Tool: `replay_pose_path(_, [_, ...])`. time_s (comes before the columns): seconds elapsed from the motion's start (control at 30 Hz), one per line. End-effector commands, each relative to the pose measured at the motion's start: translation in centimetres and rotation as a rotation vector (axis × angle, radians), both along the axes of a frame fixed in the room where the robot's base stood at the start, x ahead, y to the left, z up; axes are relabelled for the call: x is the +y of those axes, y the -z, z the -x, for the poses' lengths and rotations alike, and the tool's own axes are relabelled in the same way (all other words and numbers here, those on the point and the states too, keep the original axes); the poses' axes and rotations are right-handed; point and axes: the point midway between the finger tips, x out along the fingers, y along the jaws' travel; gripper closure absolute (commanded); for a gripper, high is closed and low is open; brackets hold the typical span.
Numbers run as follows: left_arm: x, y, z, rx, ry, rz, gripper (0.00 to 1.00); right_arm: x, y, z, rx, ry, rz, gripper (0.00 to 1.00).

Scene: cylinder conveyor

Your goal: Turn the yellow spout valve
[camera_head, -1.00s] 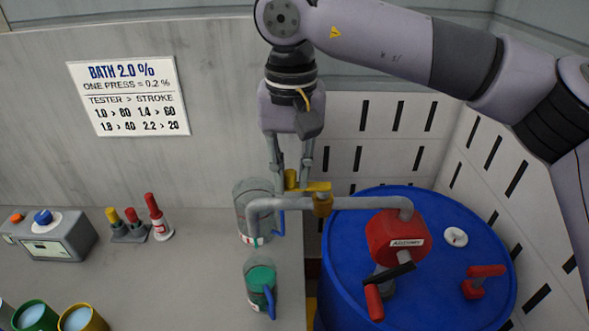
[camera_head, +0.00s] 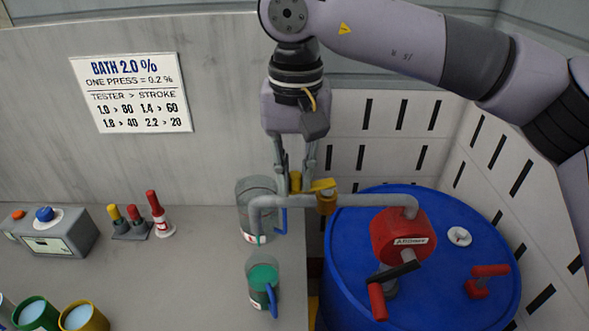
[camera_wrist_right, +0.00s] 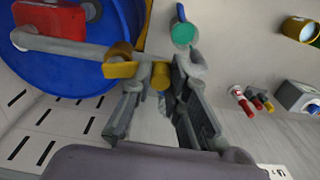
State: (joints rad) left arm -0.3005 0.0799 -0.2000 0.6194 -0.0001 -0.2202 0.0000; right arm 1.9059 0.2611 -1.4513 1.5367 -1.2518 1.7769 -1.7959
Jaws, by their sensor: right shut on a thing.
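The yellow spout valve (camera_head: 324,186) sits on the grey spout pipe (camera_head: 365,201), its lever pointing left toward my gripper. My right gripper (camera_head: 295,183) reaches down from above, its fingers around the lever's end. In the right wrist view the yellow valve (camera_wrist_right: 120,70) shows at the fingers (camera_wrist_right: 158,95), with its end piece between them. The spout's open end hangs over a clear jug (camera_head: 256,188) at the back of the counter. My left gripper is not in view.
A blue drum (camera_head: 345,250) carries a red pump (camera_head: 390,238) with a crank handle. A jug of green liquid (camera_head: 262,285) stands in front of the clear jug. A tester box (camera_head: 55,235) and colored bottles (camera_head: 155,215) stand at left. A slotted wall (camera_head: 380,130) is behind.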

Motion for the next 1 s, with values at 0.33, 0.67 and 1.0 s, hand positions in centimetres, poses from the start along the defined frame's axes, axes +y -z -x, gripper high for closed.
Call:
replay_pose_path(0.33, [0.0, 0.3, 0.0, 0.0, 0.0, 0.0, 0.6, 0.0, 0.8, 0.5, 0.017, -0.004, 0.008, 0.95])
replay_pose_path(0.67, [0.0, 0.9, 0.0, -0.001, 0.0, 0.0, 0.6, -0.6, 0.8, 1.7, 0.018, -0.005, 0.009, 0.95])
replay_pose_path(1.0, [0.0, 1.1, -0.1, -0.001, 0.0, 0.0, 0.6, -0.8, 0.9, 2.0, 0.018, -0.005, 0.009, 0.95])
